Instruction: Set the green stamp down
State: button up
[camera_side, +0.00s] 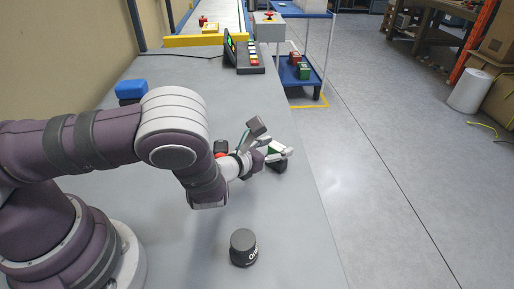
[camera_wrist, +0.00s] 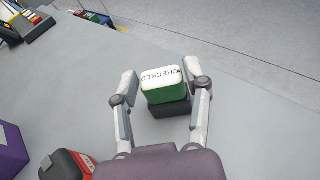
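The green stamp (camera_wrist: 166,86) has a white top marked "CHECKED". It sits between the two fingers of my gripper (camera_wrist: 160,76) in the wrist view, with a gap showing beside the left finger. A black block (camera_wrist: 171,109) shows directly under the stamp. I cannot tell whether it is part of the stamp or a separate pad. In the side view my gripper (camera_side: 284,153) is low near the table's right edge. The black block (camera_side: 281,166) shows below it, and the stamp is mostly hidden by the fingers.
A red-and-black item (camera_wrist: 68,164) stands close beside my gripper. A blue block (camera_side: 130,88) lies at the back left of the table (camera_side: 190,100). A black round object (camera_side: 243,248) stands at the front. A control panel (camera_side: 245,55) is at the back. A blue cart (camera_side: 292,75) holds coloured boxes.

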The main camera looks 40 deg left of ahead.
jog(key=shift+o, duration=1.3)
jog(key=v, duration=0.7)
jog(key=shift+s+r, duration=0.1)
jog(key=shift+r, duration=0.05)
jog(key=shift+a+r+n+y, duration=0.25)
jog(key=shift+r+n+y, duration=0.05)
jog(key=shift+n, duration=0.1)
jog(key=s+a+r+n+g+y, duration=0.1)
jog(key=a+r+n+g+y, duration=0.4)
jog(key=n, duration=0.6)
jog(key=s+a+n+g+y, duration=0.1)
jog(key=a+n+y, duration=0.2)
jog(key=a+n, duration=0.55)
jog(key=s+d+r+n+g+h, duration=0.1)
jog(key=s+d+r+n+h, duration=0.2)
jog(key=s+n, duration=0.3)
jog(key=s+d+r+n+g+h, duration=0.2)
jog(key=s+d+r+n+h, duration=0.2)
jog(key=n, duration=0.5)
jog(key=s+r+h, duration=0.1)
jog(key=s+r, duration=0.1)
jog(key=shift+s+d+n+h, duration=0.3)
jog(key=shift+s+n, duration=0.05)
jog(key=shift+s, duration=0.05)
